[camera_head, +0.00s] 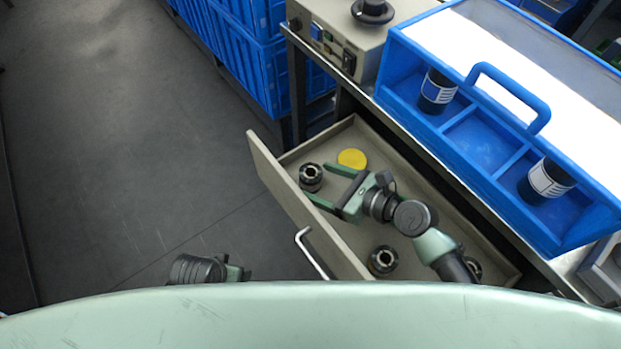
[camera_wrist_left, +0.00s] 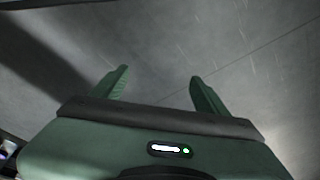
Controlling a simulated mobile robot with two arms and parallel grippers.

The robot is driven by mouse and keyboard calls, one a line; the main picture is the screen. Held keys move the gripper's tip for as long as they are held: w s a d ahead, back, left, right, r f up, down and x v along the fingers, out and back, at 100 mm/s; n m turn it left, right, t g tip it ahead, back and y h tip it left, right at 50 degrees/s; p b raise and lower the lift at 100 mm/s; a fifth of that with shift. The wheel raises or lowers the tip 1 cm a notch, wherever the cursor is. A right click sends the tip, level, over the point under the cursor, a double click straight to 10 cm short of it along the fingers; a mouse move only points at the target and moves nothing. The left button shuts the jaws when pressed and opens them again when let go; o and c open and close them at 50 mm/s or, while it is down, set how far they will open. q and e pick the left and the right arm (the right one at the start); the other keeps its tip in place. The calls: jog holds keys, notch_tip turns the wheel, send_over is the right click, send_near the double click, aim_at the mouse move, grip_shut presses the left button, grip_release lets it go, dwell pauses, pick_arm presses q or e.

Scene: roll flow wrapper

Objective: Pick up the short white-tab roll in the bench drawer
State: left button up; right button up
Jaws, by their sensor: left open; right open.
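The bench drawer (camera_head: 289,212) is pulled open. Inside it, short black rolls with hollow cores show: one (camera_head: 311,177) at the drawer's left end, one (camera_head: 383,261) near the front, and one (camera_head: 471,267) partly hidden behind my right arm. I cannot make out a white tab on any of them. My right gripper (camera_head: 317,181) is open over the drawer, its fingertips on either side of the left-end roll in the picture; contact cannot be told. My left gripper (camera_wrist_left: 158,75) is open and empty above the floor; in the head view it is mostly hidden.
A yellow disc (camera_head: 352,159) lies in the drawer close to the right gripper's upper finger. A blue carrier (camera_head: 478,141) with two labelled black cylinders stands on the bench above. Blue crates (camera_head: 262,75) stand behind. The floor at left is clear.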

aim_at(320, 182)
jog(key=x, duration=0.1)
jog(key=b+x, duration=0.1)
jog(key=x, duration=0.1)
jog(key=shift+w+d+f, duration=0.1)
jog(key=shift+w+f, duration=0.05)
jog(key=shift+f, duration=0.2)
jog(key=shift+w+a+f, duration=0.15)
jog(key=shift+w+a, duration=0.15)
jog(key=shift+a, duration=0.15)
pick_arm(q)
notch_tip(320, 182, up, 6)
jog(key=shift+w+f, duration=0.1)
jog(key=shift+f, duration=0.1)
pick_arm(e)
jog(key=c, duration=1.6)
